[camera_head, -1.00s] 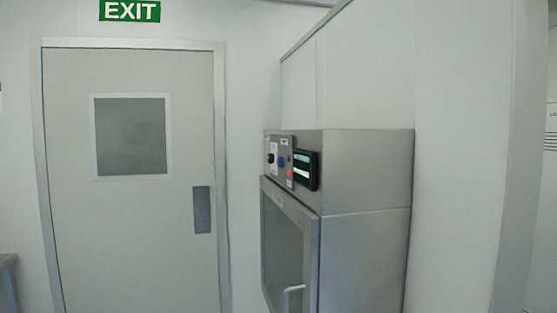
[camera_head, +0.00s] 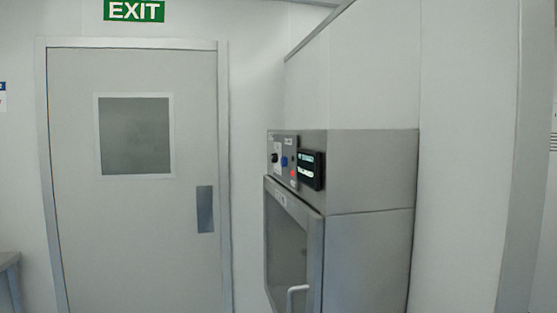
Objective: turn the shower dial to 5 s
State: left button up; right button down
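A steel cabinet (camera_head: 370,175) stands against the wall right of the door. Its upper front panel carries a small black dial (camera_head: 275,158), a blue button (camera_head: 284,161), a red button (camera_head: 293,173) and a black display (camera_head: 310,169). The panel is seen at a steep angle, and the dial's setting is too small to read. I cannot tell for certain that this dial is the shower dial. Neither of my grippers shows in the head view.
A grey door (camera_head: 140,230) with a window (camera_head: 135,136) is shut on the left, under a green EXIT sign (camera_head: 134,11). The cabinet's glazed door has a handle (camera_head: 297,290). A table corner (camera_head: 9,262) shows at the lower left. A wall edge stands at the right.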

aim_at(274, 159)
jog(key=i+j+z, duration=0.2)
jog(key=z, duration=0.25)
jog(key=i+j+z, duration=0.15)
jog(key=j+z, duration=0.25)
jog(key=l, duration=0.15)
